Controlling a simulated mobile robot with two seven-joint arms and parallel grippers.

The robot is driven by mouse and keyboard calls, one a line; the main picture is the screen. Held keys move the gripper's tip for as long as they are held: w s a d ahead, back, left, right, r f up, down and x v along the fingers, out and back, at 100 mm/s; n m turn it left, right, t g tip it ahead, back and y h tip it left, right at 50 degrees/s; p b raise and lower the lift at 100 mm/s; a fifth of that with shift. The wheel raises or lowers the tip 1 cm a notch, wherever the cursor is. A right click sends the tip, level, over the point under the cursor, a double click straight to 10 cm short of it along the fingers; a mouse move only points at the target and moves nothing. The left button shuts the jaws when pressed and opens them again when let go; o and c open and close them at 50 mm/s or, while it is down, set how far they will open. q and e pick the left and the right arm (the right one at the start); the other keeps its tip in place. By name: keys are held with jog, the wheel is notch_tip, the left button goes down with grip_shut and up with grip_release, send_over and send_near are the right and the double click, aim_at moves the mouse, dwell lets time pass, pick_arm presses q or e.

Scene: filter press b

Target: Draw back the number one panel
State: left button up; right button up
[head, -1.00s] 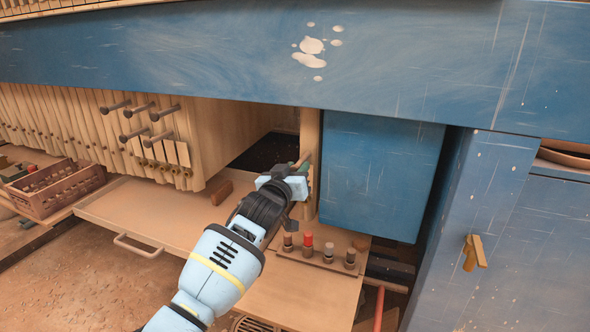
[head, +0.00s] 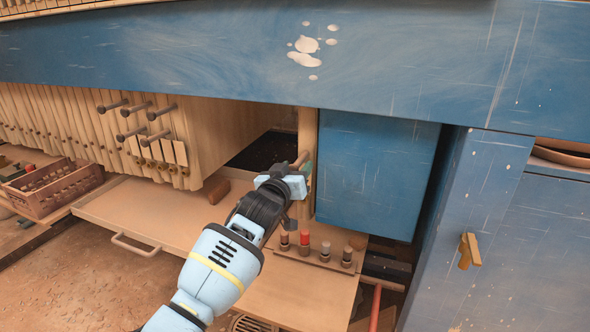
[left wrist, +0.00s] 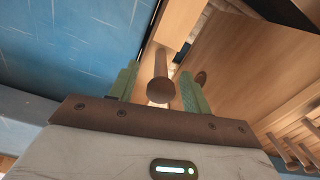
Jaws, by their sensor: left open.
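A pale wooden upright panel (head: 306,125) stands beside the blue block, at the right end of the dark gap; I take it for the number one panel, though no number shows. A round wooden peg (left wrist: 159,82) sticks out from it and points at the left wrist camera. My left gripper (head: 300,172) is in front of this peg. In the left wrist view the open green fingers (left wrist: 158,78) stand on either side of the peg, with visible space between them and it. The panel's lower part is partly hidden by the gripper. My right gripper is not in view.
A blue block (head: 370,170) stands close to the right of the panel. A row of wooden plates with several grey pegs (head: 135,120) is at the left. Several knobs (head: 305,242) stand below the gripper, near the tray (head: 130,215) with its handle.

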pick_arm(q)
jog(key=shift+s+a, duration=0.1)
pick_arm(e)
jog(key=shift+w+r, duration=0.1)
pick_arm(q)
jog(key=shift+s+a+r+p, duration=0.1)
jog(key=shift+s+a+p, duration=0.2)
jog(key=shift+s, duration=0.25)
jog(key=p+v, duration=0.1)
jog(key=v, duration=0.5)
jog(key=shift+s, duration=0.2)
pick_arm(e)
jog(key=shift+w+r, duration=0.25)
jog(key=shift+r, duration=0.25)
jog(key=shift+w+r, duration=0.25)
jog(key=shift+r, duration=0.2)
